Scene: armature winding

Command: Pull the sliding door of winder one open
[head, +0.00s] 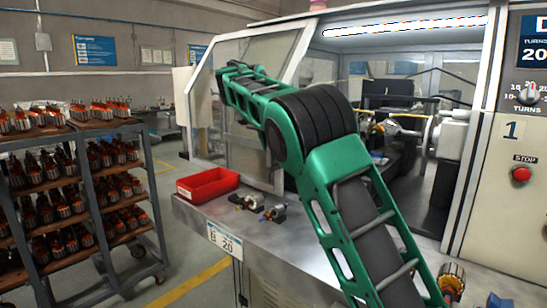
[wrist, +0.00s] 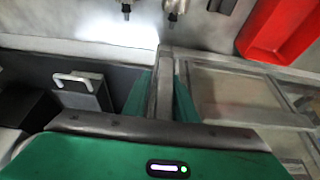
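Winder one is the pale cabinet marked 1 (head: 513,130) on the right in the head view. Its sliding door (head: 240,135), a framed clear panel, stands at the left of the front. The winder's interior is exposed to its right. My green arm reaches across, and its far end (head: 232,85) overlaps the door panel; the fingertips cannot be made out there. In the wrist view, my gripper's green fingers (wrist: 163,100) lie on either side of a grey upright bar (wrist: 165,70) of the door, apparently closed against it. The door's clear panel (wrist: 235,95) lies to the right.
A red bin (head: 208,185) and two small armatures (head: 260,206) rest on the metal bench (head: 215,217) before the door. A rack of armatures (head: 85,185) stands at left. A red stop button (head: 521,174) is on the right panel. Floor between rack and bench is clear.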

